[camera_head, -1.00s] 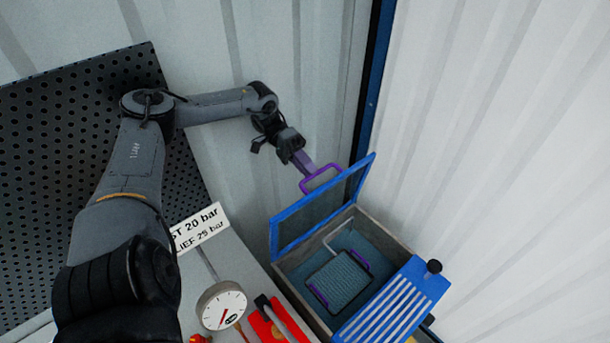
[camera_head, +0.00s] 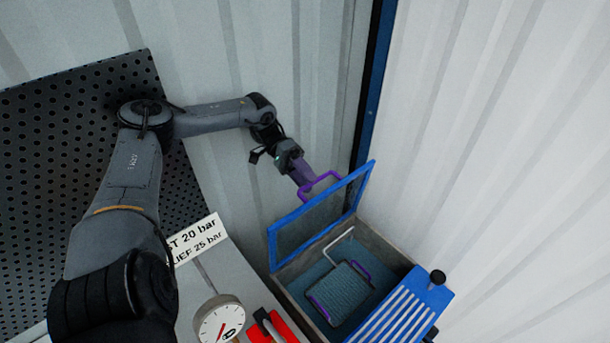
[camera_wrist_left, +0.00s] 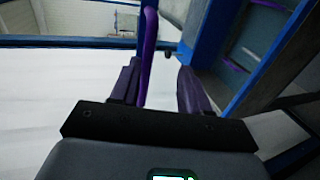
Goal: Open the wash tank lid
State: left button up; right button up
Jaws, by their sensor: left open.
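The wash tank lid (camera_head: 318,221), a dark panel with a blue frame, stands raised and tilted on the tank (camera_head: 378,238). Its purple handle (camera_head: 322,181) is on the upper side of the lid. My left gripper (camera_head: 306,187) is at the handle, with its purple fingers open. In the left wrist view the purple handle bar (camera_wrist_left: 148,55) runs between the open fingers (camera_wrist_left: 158,80), nearer the left one. Inside the tank lies a mesh basket (camera_head: 341,291) with purple handles. My right gripper is not in view.
A blue slotted rack (camera_head: 405,310) with a black knob lies over the tank's right end. A round gauge (camera_head: 219,322) and a pressure sign (camera_head: 197,238) stand left of the tank. A corrugated wall is close behind the left arm.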

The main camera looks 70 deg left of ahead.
pick_arm(q)
jog(key=shift+s+r, duration=0.1)
jog(key=shift+s, duration=0.05)
dwell(0.4)
jog(key=w+d+r+p, duration=0.4)
jog(key=d+r+p, duration=0.6)
jog(key=p, duration=0.3)
jog(key=shift+w+d+r, duration=0.3)
jog(key=shift+w+r, duration=0.05)
jog(key=shift+r, duration=0.2)
dwell(0.6)
